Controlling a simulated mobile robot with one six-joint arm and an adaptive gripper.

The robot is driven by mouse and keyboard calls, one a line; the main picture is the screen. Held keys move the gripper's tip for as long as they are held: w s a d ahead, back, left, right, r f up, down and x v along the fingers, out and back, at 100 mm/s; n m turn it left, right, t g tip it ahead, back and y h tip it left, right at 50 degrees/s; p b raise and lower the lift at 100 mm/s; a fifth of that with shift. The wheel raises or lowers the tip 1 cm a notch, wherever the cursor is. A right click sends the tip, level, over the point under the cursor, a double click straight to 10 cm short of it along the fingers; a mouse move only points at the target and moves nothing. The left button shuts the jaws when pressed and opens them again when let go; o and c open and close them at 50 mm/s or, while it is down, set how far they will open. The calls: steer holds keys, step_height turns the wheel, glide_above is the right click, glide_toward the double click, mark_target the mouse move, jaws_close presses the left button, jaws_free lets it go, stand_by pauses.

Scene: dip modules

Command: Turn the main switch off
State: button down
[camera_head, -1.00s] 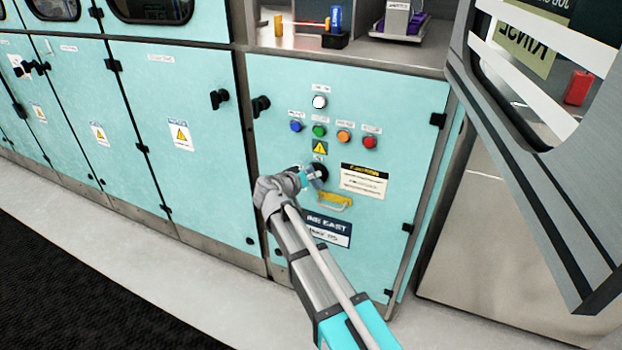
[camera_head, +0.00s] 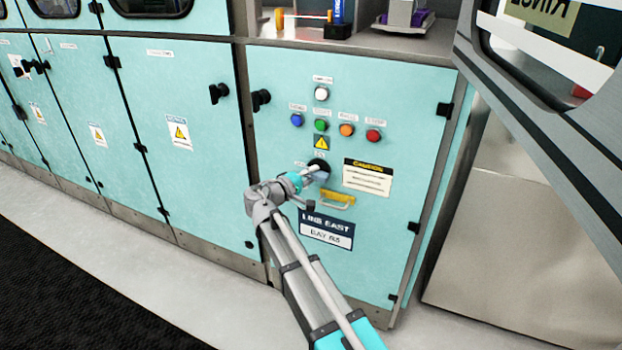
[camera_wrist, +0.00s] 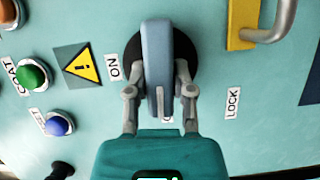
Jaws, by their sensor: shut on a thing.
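The main switch is a rotary switch with a grey-blue bar handle (camera_wrist: 157,65) on a round black base (camera_wrist: 183,50). It sits on the turquoise cabinet door (camera_head: 275,140); its dark base also shows in the head view (camera_head: 319,164). In the wrist view the handle stands upright in the picture, away from the ON label (camera_wrist: 113,67) on the left and the LOCK label (camera_wrist: 232,103) on the right. A third label, behind the handle's lower end, is mostly hidden. My gripper (camera_wrist: 159,85) is shut on the handle, one finger on each side.
A yellow latch with a metal handle (camera_head: 337,200) is just below the switch. Green (camera_head: 320,125), blue (camera_head: 296,119), orange (camera_head: 346,130) and red (camera_head: 373,136) buttons are above. A grey framed panel (camera_head: 540,120) juts in at the right. Floor in front is clear.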

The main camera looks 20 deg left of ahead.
steer(key=shift+n, duration=0.5)
steer(key=shift+c, duration=2.4)
jaws_free()
steer(key=v, duration=1.2)
steer(key=shift+f, duration=0.35)
steer(key=shift+s, duration=0.1)
